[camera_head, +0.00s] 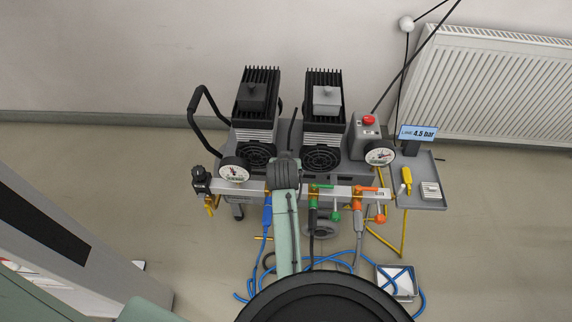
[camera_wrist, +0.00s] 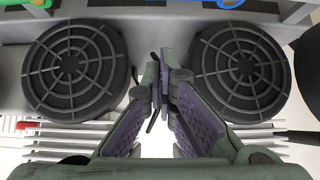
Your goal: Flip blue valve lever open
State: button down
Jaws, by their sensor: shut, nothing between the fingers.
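A blue part (camera_head: 267,212) hangs from the silver manifold bar (camera_head: 345,192), just left of my forearm in the head view. I cannot tell whether it is the valve lever or a hose fitting. A blue piece (camera_wrist: 155,2) is cut off at the top edge of the wrist view. My arm covers part of the bar. My gripper (camera_wrist: 163,75) is shut and empty in the wrist view, over the gap between the two round black fan grilles (camera_wrist: 75,70). Its fingers are hidden in the head view. The gripper is apart from the blue part.
Green (camera_head: 336,216) and orange (camera_head: 380,218) levers sit farther right on the bar. Gauges (camera_head: 234,170) stand at both sides. A sign (camera_head: 417,133) reads 4.5 bar. A tray (camera_head: 431,170) is at the right. Blue hoses (camera_head: 325,262) lie on the floor.

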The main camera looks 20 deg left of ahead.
jog(key=shift+s+d+f+p, duration=0.2)
jog(key=shift+s+f+p, duration=0.1)
jog(key=shift+s+f, duration=0.3)
jog(key=shift+s+d+f+p, duration=0.15)
jog(key=shift+s+f+p, duration=0.15)
jog(key=shift+s+f, duration=0.3)
jog(key=shift+w, duration=0.1)
jog(key=shift+s+d+m, duration=0.1)
jog(key=shift+s+m, duration=0.1)
jog(key=shift+m, duration=0.1)
jog(key=shift+h, duration=0.3)
